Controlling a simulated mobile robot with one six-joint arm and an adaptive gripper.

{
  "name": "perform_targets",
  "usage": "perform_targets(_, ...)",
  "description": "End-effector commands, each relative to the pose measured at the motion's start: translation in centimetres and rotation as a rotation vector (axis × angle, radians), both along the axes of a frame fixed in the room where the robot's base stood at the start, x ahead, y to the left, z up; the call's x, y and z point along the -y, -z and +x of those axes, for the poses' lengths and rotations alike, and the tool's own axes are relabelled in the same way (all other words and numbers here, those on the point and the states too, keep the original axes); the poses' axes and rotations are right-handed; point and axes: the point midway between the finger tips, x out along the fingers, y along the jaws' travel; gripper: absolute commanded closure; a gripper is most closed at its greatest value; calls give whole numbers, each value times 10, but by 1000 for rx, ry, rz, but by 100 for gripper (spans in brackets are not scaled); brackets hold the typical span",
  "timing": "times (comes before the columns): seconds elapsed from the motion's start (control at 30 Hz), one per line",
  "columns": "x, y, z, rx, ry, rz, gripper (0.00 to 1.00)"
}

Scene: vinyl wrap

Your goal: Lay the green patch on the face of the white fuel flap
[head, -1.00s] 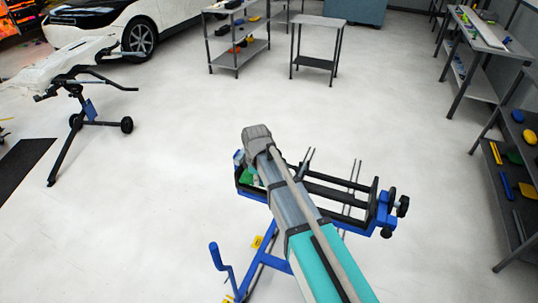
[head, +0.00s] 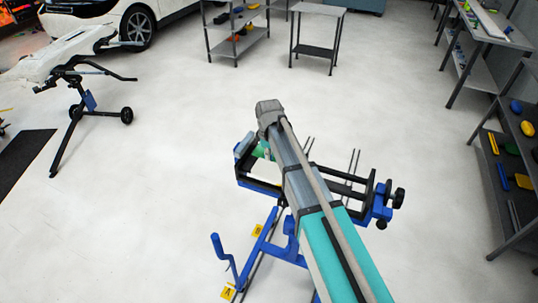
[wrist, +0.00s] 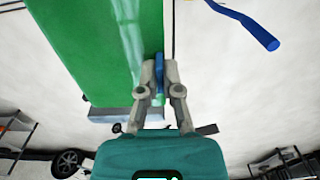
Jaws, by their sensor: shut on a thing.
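The green patch (wrist: 95,40) fills the upper left of the wrist view as a flat green sheet with a pale glossy streak. In the head view only a small bit of green (head: 264,149) shows beside my arm. My gripper (wrist: 160,65) is shut at the sheet's right edge, with a narrow blue piece (wrist: 160,75) showing between the fingers. My arm hides the gripper in the head view. I cannot make out the white fuel flap; the arm and the sheet may hide it.
A blue and black clamp stand (head: 380,204) stands under my arm, with a blue crank (head: 218,248) at its left. A white panel on a trestle (head: 60,62) and a car (head: 110,15) are at the left. Shelves (head: 505,185) line the right.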

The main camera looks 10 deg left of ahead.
Motion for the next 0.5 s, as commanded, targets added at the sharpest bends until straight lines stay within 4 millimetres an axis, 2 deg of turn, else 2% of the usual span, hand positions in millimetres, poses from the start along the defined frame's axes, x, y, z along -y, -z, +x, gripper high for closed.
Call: perform_targets(0.5, -1, 39, -1, 0, -1, 0, 100)
